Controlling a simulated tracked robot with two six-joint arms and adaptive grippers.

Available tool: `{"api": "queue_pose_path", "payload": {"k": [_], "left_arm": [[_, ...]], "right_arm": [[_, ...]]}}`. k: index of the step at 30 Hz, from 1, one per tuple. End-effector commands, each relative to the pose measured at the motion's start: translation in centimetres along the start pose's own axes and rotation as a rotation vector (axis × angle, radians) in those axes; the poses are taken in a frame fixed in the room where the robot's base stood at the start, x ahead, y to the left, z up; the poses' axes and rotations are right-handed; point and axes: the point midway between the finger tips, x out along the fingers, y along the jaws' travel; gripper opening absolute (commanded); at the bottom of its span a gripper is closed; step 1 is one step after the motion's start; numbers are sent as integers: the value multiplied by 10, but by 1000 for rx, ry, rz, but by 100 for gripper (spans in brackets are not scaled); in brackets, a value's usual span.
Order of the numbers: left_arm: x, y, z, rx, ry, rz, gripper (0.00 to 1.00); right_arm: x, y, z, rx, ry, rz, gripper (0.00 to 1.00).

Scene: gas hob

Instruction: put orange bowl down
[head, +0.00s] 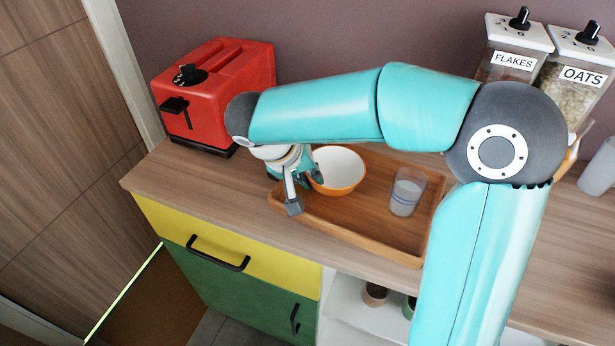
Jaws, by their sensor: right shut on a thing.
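The orange bowl (341,171), white inside, is on or just above the left part of the wooden tray (352,237); I cannot tell whether it touches the tray. It looks about level and empty. My right gripper (306,193) is shut on the bowl's left side. My turquoise right arm crosses in front of the counter and hides the bowl's far edge and part of the tray. My left gripper is not in view.
A glass (406,192) stands on the tray, right of the bowl. A red toaster (214,92) stands at the back left of the counter (195,187). Containers labelled FLAKES (513,60) and OATS (581,76) stand at the back right. The counter's front left is clear.

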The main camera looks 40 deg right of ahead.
Motion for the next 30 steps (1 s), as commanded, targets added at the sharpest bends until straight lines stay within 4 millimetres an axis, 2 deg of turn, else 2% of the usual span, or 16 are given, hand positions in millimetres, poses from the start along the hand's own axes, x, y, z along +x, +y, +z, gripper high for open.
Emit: {"api": "queue_pose_path", "payload": {"k": [2,3,4,17,23,30], "left_arm": [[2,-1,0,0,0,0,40],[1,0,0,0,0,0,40],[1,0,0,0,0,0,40],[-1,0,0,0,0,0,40],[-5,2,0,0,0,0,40],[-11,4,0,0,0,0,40]], "right_arm": [[2,-1,0,0,1,0,0],[1,0,0,0,0,0,22],[0,0,0,0,0,0,26],[-5,-1,-1,0,2,-2,26],[-33,-1,-1,0,4,-5,26],[-83,-1,-1,-2,5,-4,26]]}}
